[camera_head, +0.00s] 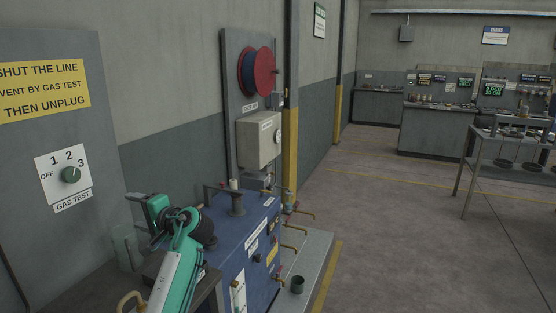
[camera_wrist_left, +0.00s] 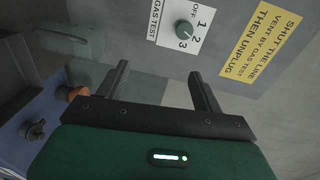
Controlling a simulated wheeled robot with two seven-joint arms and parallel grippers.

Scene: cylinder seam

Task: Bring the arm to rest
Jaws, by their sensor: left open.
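My left arm (camera_head: 176,272), green and white, reaches up from the bottom left in the head view. Its gripper (camera_head: 139,219) is beside the blue cabinet, in front of the grey panel. In the wrist view the two dark fingers of this gripper (camera_wrist_left: 158,72) stand wide apart with nothing between them. They point towards the wall and panel and appear to touch nothing. My right arm and right gripper are not in view.
The grey panel (camera_head: 110,120) carries a gas test knob (camera_head: 71,174), its pointer near 3, and a yellow sign (camera_head: 42,86). A blue cabinet (camera_head: 236,240) with brass taps stands right of the gripper. A hose reel (camera_head: 257,72) hangs behind. Open floor (camera_head: 390,235) lies right.

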